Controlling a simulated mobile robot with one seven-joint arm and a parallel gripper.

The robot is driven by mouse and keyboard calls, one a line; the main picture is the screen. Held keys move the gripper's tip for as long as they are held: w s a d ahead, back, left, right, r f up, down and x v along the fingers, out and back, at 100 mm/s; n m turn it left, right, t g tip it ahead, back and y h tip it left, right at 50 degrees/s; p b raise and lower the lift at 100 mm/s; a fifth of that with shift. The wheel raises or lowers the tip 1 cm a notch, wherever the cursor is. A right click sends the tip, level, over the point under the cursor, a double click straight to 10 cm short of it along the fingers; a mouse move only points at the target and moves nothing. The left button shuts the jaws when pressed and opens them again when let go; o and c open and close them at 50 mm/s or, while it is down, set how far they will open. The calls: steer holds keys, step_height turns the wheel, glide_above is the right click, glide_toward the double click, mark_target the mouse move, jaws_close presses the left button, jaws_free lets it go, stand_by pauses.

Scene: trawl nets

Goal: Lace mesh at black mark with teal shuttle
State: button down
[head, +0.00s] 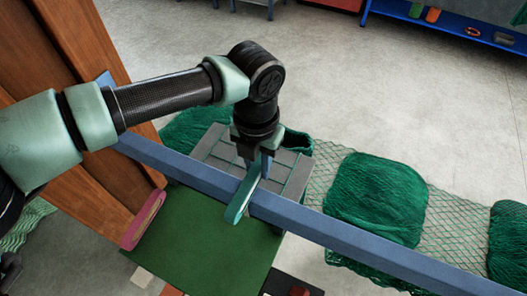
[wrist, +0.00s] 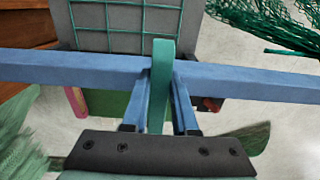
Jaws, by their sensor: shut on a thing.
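My gripper (head: 257,168) points down at the blue rail and is shut on the teal shuttle (head: 242,202). In the wrist view the shuttle (wrist: 160,75) stands between the two blue fingers and crosses in front of the rail, its tip reaching toward the mesh. The green mesh (wrist: 112,17) is stretched in squares over a grey board (wrist: 185,40) just beyond the rail. In the head view my gripper and wrist partly cover the grey board (head: 215,150). I cannot make out the black mark. I cannot tell whether the shuttle touches the mesh.
The blue rail (head: 345,235) runs diagonally across the work area. A green board (head: 190,240) lies in front of it, with a pink object (head: 145,220) at its left edge. Bundled green nets (head: 375,198) hang behind the rail. A wooden post (head: 120,165) stands left.

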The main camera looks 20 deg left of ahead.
steer(key=s+b, duration=0.1)
steer(key=s, duration=1.1)
steer(key=shift+a, duration=0.2)
steer(key=shift+b, duration=0.3)
